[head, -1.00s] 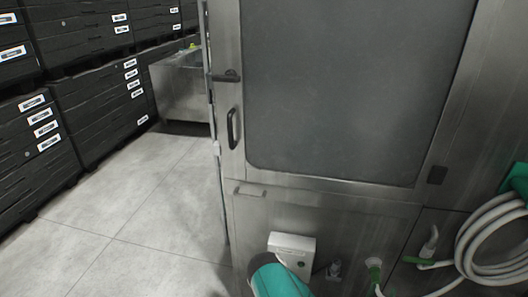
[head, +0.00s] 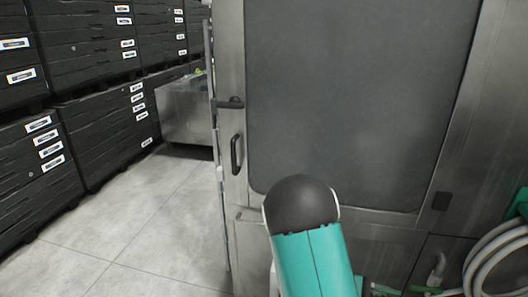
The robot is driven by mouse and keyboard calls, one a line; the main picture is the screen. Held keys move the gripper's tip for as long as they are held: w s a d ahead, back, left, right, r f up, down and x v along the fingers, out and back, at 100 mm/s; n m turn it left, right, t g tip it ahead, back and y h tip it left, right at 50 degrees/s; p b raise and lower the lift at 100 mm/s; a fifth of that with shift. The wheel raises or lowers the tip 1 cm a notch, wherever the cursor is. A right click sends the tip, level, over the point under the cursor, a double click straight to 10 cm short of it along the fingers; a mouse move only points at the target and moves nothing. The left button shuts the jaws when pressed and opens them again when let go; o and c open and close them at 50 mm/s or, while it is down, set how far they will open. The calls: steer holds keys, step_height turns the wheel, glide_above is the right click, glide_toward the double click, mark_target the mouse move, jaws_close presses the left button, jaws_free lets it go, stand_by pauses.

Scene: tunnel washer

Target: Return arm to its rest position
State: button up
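My arm shows at the bottom centre of the head view, as a teal link with a dark rounded joint in front of the washer's lower part. My gripper is not in view. The tunnel washer (head: 345,100) stands close ahead, with a large dark grey panel in a metal frame. A dark handle (head: 236,155) and a latch (head: 232,103) sit on the left side of its frame. My arm hides part of the washer's lower panel.
Black stacked crates (head: 95,120) with white labels line the left side. A metal bin (head: 185,108) stands at the back. Coiled pale hose (head: 495,262) hangs at the lower right. Grey tiled floor (head: 150,220) is clear between crates and washer.

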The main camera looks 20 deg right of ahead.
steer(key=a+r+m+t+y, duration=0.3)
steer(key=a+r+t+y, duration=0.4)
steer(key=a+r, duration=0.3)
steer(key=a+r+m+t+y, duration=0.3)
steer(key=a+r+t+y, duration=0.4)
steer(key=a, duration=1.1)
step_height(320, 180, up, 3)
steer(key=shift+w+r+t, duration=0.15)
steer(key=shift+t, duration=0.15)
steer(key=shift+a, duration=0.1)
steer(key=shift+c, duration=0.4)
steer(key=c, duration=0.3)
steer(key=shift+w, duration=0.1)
